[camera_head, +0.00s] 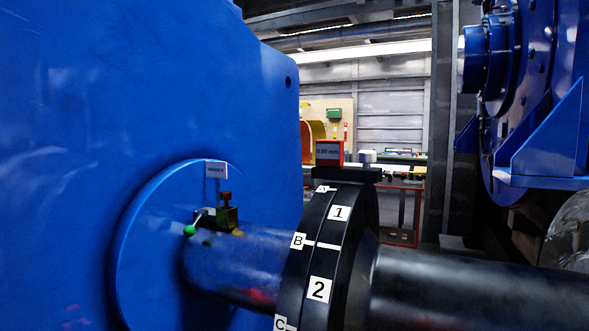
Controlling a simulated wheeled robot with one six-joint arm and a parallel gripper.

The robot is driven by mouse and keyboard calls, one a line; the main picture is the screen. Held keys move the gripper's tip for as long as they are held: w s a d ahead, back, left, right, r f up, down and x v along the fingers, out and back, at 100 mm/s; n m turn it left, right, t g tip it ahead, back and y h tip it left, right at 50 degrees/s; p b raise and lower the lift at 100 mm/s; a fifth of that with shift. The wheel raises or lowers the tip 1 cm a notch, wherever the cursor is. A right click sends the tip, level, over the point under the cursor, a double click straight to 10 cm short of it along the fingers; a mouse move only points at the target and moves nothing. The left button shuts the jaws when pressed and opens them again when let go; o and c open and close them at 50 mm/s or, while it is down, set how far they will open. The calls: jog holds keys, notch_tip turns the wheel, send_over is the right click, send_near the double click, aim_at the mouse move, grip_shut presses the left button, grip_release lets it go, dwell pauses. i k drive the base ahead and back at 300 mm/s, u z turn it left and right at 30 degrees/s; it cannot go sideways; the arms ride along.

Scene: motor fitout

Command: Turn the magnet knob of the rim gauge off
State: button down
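A small pale knob-like part (368,156) sits on the right end of that bar. A dark brass-toned block (227,216) with a brown knob (225,197) sits on the shaft to the left. A thin lever with a green ball end (190,230) shows beside it. I cannot tell which knob is the magnet knob, nor its setting. My gripper is not in view.
A large blue housing (150,90) fills the left, with a small label (216,169) above the block. A black shaft (470,285) runs right from the coupling. Blue machinery (545,90) stands at the right. Open space shows behind the coupling, with a red frame (416,215).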

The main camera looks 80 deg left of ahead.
aim_at(367, 157)
jog(key=z, duration=0.2)
jog(key=k, duration=0.2)
jog(key=u, duration=2.45)
